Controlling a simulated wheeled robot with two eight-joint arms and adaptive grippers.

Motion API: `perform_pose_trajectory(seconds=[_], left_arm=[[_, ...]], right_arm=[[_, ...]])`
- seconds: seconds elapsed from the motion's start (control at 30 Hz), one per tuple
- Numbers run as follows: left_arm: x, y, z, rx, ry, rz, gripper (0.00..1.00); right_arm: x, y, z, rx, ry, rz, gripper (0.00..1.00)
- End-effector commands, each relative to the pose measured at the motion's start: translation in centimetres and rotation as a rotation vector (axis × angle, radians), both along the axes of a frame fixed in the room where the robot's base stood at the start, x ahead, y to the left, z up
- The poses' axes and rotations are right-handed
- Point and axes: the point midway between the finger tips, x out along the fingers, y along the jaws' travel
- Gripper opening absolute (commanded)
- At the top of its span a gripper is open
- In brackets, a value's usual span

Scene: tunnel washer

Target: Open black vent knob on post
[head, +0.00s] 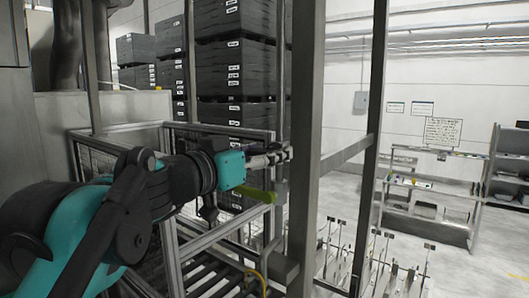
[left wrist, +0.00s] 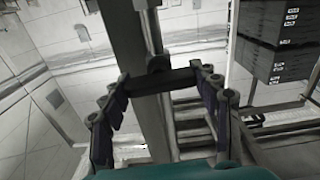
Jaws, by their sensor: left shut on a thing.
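The black vent knob (left wrist: 166,78) shows in the left wrist view as a dark bar, with a rounded dark part just above it, in front of the grey post (left wrist: 139,38). My left gripper (left wrist: 163,82) has one finger at each end of the bar and is shut on it. In the head view my left gripper (head: 284,155) reaches right to the thin post (head: 282,100); its fingertips hide the knob there. My right gripper is in neither view.
A green lever handle (head: 258,195) sits just below my left gripper. A thick grey frame upright (head: 306,180) stands close to the right of the fingertips. Stacked dark crates (head: 235,70) stand behind. A roller conveyor (head: 205,277) lies below. Open floor and a shelf unit (head: 432,205) are farther right.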

Motion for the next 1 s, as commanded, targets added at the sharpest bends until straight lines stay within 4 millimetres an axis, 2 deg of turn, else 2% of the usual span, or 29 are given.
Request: perform_pose_trajectory(seconds=[0.27,1.0], left_arm=[[0.0,0.1,0.1,-0.143,0.104,0.0,0.33],[0.2,0.2,0.0,-0.711,0.515,0.0,0.33]], right_arm=[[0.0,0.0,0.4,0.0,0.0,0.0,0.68],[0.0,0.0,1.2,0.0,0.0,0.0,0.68]])
